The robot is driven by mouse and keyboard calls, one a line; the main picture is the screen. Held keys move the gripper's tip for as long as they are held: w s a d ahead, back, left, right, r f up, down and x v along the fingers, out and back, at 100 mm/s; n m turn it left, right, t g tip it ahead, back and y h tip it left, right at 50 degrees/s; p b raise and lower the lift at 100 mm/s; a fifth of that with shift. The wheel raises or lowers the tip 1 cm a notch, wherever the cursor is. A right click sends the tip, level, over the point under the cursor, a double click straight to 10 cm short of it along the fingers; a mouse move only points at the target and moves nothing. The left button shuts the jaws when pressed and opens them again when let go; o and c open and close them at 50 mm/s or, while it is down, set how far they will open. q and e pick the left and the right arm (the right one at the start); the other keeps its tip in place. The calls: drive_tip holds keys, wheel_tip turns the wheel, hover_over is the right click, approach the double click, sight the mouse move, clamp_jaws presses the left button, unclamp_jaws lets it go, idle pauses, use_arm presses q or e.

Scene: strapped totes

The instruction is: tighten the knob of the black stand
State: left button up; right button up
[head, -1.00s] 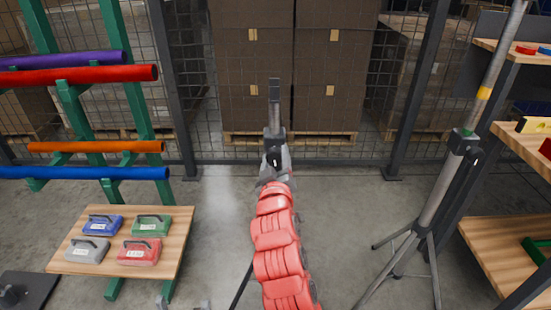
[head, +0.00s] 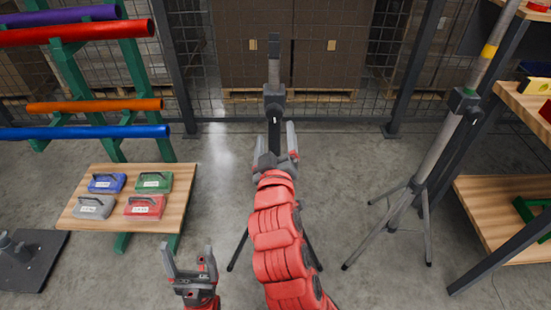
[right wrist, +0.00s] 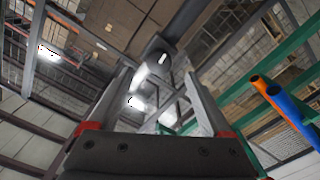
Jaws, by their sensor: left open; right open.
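The black stand (head: 274,97) is upright in the middle of the head view, with a dark collar and a thin post above it. My right arm hides most of its lower part; dark legs show either side. My right gripper (head: 276,140) is open just below the collar, its fingers either side of the stand's dark middle. In the right wrist view a dark rounded part (right wrist: 158,48), perhaps the knob or collar, lies beyond and between the open fingers (right wrist: 158,95). I cannot tell if they touch it. My left gripper (head: 190,262) is open and empty at lower left.
A grey stand with a green-marked collar (head: 464,100) stands at right, beside wooden shelves (head: 490,205). A low wooden table (head: 120,213) with several coloured weights and a rack of coloured tubes (head: 100,132) are at left. A mesh fence (head: 350,105) is behind. Floor between is clear.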

drive_tip(key=s+p, duration=0.9)
drive_tip(key=shift+p, duration=0.4)
